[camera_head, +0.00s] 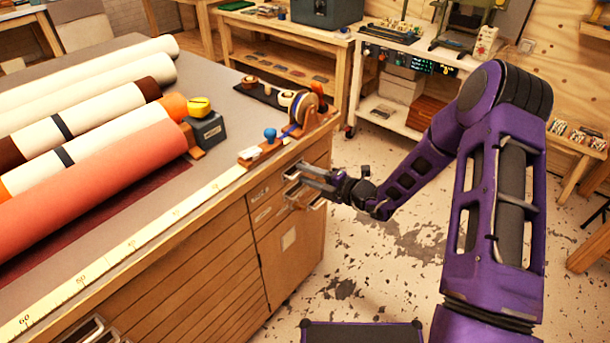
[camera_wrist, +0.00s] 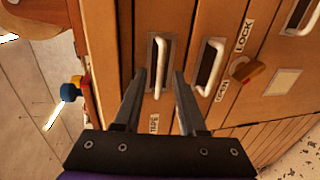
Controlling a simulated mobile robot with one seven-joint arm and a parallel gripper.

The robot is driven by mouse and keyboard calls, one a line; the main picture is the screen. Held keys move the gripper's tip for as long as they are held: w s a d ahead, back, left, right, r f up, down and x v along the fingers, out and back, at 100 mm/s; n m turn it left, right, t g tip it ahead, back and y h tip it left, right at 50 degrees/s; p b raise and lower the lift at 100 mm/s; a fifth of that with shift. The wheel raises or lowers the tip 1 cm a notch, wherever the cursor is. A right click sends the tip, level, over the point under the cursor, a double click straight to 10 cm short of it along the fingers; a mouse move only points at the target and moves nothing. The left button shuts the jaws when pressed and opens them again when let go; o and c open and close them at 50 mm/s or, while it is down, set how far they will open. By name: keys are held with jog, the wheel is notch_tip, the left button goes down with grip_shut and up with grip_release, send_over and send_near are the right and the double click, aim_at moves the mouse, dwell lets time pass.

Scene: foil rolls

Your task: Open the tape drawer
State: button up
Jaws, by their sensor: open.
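The tape drawer (camera_wrist: 143,55) is the one labelled TAPE in the wrist view, and it looks flush with the cabinet front. Its pale bar handle (camera_wrist: 161,70) stands over a dark recess. My gripper (camera_wrist: 160,74) is open, and its two dark fingers lie one on each side of this handle in the picture. I cannot tell whether they touch it. In the head view my gripper (camera_head: 298,180) is at the upper right of the cabinet front and hides part of the drawer fronts and handles.
A second drawer handle (camera_wrist: 212,68) sits close to the right finger in the wrist view. A wooden turn latch (camera_wrist: 248,70) is beside the LOCK label. In the head view a tape dispenser (camera_head: 304,108) stands on the counter above. The floor (camera_head: 385,240) beside the cabinet is clear.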

jog(key=shift+w+a+f, duration=0.1)
jog(key=shift+w+a, duration=0.1)
jog(key=shift+a, duration=0.1)
grip_shut()
dwell(1.3)
